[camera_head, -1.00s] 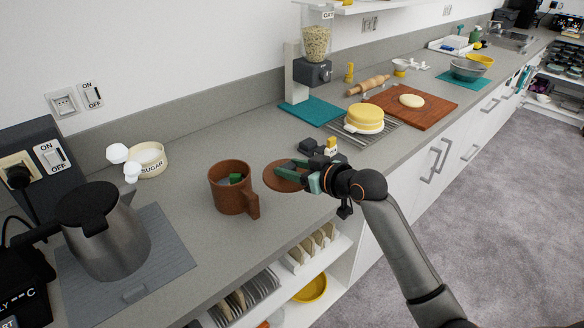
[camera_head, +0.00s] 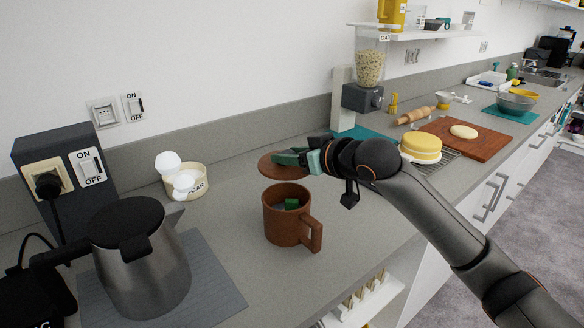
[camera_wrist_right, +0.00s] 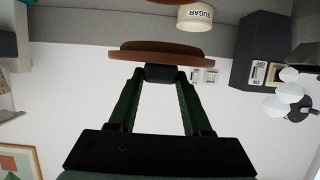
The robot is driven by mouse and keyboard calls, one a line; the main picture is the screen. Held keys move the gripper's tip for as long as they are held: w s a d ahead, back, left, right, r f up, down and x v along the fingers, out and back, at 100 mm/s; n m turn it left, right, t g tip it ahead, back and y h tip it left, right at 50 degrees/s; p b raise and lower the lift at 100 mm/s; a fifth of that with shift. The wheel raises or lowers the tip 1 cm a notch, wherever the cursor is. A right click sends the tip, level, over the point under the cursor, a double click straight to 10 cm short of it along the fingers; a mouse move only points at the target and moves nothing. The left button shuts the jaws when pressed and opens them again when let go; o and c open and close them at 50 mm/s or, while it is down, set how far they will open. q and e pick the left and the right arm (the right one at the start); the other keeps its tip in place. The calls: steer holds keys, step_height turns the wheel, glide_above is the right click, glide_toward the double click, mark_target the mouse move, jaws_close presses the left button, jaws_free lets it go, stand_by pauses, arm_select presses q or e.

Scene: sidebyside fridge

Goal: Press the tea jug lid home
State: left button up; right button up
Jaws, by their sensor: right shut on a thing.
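The brown tea jug (camera_head: 283,222) stands upright and open on the counter in the head view, its handle toward the lower right. A small green thing (camera_head: 291,204) shows inside it. My right gripper (camera_head: 292,158) is shut on the round brown lid (camera_head: 272,168) and holds it up, apart from the jug and just above its rim in the picture. In the right wrist view, the fingers (camera_wrist_right: 160,76) close on the dark knob of the lid (camera_wrist_right: 160,52). The lid looks nearly level. My left gripper is not in view.
A steel kettle (camera_head: 150,275) stands on a grey mat at the left, near a switch box (camera_head: 70,170). A sugar pot (camera_head: 187,185) with white lumps sits behind. A yellow cake (camera_head: 421,148) and wooden board (camera_head: 490,140) are at the right. The counter around the jug is clear.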

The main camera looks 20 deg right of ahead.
mark_target(291, 173)
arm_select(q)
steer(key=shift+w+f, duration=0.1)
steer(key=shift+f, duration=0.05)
arm_select(e)
steer(key=shift+w, duration=0.1)
steer(key=shift+r+p, duration=0.15)
steer(key=shift+p, duration=0.3)
step_height(291, 173, down, 5)
steer(key=shift+r+b, duration=0.15)
steer(key=shift+b, duration=0.8)
steer(key=shift+f, duration=0.5)
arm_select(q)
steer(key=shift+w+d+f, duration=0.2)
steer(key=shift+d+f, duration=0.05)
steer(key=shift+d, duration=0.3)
arm_select(e)
steer(key=shift+f, duration=0.2)
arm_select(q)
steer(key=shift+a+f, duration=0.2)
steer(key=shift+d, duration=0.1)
arm_select(e)
steer(key=shift+f, duration=1.2)
